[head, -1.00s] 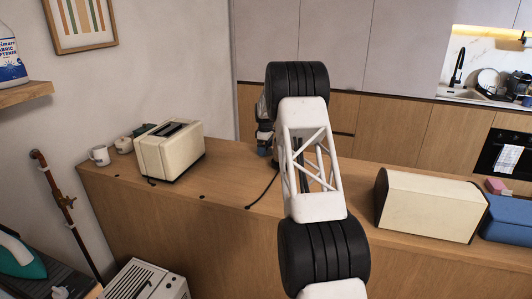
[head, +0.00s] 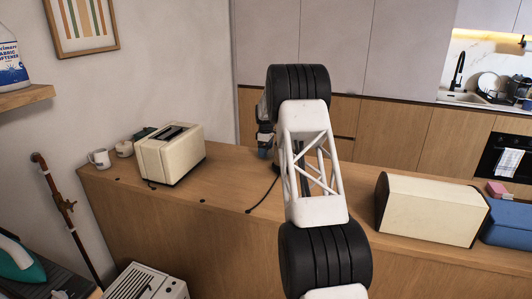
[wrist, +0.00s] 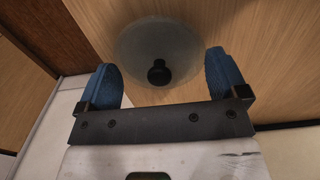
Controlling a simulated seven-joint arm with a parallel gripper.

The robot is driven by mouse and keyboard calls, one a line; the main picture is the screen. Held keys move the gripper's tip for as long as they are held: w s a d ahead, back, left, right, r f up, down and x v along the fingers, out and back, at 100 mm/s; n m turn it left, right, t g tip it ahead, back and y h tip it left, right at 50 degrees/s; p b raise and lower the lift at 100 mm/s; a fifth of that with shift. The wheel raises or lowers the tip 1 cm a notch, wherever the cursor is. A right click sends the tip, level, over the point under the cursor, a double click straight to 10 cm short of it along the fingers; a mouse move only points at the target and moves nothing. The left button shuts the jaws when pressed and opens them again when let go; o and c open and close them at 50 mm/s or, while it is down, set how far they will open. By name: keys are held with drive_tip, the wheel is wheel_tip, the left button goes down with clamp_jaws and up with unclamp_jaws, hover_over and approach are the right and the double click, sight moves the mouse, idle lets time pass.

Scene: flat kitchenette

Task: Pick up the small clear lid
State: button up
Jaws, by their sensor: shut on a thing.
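The small clear lid (wrist: 140,45) shows in the wrist view as a round, see-through disc with a black knob (wrist: 158,73). It lies between the blue fingertips of my gripper (wrist: 162,75), which are spread to about its width and shut on it. Wood-coloured surface shows behind and through the lid. I cannot tell how far the lid is from that surface. In the head view my arm hides the lid and most of my gripper.
A cream toaster (head: 170,153) stands on the wooden counter (head: 225,195) left of my arm, beside a white mug (head: 99,158). A cream bread box (head: 428,208) and a blue box (head: 508,221) are on the right.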

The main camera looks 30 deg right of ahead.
drive_tip(key=shift+r, duration=4.4)
drive_tip(key=shift+r, duration=0.1)
drive_tip(key=shift+s+d+r+n, duration=0.1)
drive_tip(key=shift+s+r+n, duration=0.3)
drive_tip(key=shift+s, duration=0.1)
drive_tip(key=s+r+n, duration=0.9)
drive_tip(key=s+n, duration=0.1)
drive_tip(key=s, duration=0.4)
drive_tip(key=shift+s+d, duration=0.2)
drive_tip(key=shift+d, duration=0.1)
drive_tip(key=shift+r, duration=0.1)
wheel_tip(320, 180, down, 6)
drive_tip(key=shift+f, duration=0.2)
